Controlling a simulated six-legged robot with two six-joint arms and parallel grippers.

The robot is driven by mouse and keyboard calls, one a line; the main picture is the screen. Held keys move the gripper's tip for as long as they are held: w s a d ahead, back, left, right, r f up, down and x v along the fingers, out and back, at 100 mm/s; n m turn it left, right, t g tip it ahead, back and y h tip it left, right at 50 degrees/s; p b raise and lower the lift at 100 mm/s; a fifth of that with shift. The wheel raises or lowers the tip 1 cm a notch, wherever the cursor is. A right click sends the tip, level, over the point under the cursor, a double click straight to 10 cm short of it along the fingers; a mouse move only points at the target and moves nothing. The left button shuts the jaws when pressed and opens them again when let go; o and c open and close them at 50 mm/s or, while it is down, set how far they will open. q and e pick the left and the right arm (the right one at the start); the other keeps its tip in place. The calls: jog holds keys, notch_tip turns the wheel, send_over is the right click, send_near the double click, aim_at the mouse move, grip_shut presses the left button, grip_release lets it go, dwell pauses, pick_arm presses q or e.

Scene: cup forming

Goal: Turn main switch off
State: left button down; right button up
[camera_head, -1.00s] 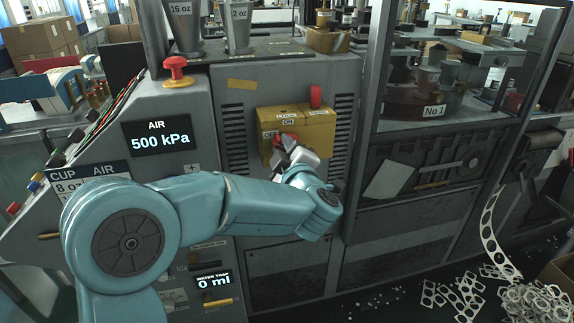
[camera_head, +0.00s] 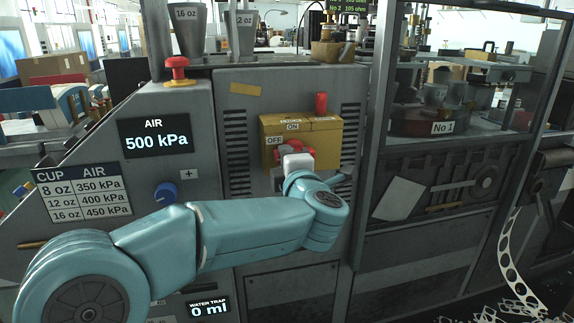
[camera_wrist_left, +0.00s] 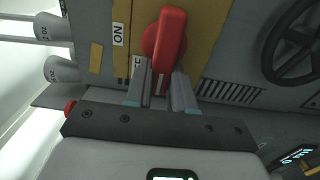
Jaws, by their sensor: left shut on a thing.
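The main switch is a red handle (camera_head: 281,149) on the front of a yellow box (camera_head: 327,140) with ON and OFF labels. My left gripper (camera_head: 294,159) is at the handle, below the ON label and close to the OFF label. In the left wrist view the handle (camera_wrist_left: 168,42) lies between the fingers of my left gripper (camera_wrist_left: 162,80), which are shut on it. There the ON label is clear and the OFF label is partly hidden by a finger. In the head view the gripper covers much of the handle. My right gripper is not in view.
A red emergency-type button (camera_head: 177,68) and a blue knob (camera_head: 166,193) sit on the panel at left. The air display (camera_head: 156,138) reads 500 kPa. A glazed machine bay stands at right.

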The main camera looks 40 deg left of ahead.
pick_arm(q)
jog(key=shift+a+r, duration=0.1)
jog(key=shift+r, duration=0.1)
jog(key=c, duration=1.1)
grip_release()
jog(key=shift+o, duration=0.7)
jog(key=shift+f, duration=0.15)
jog(key=v, duration=1.6)
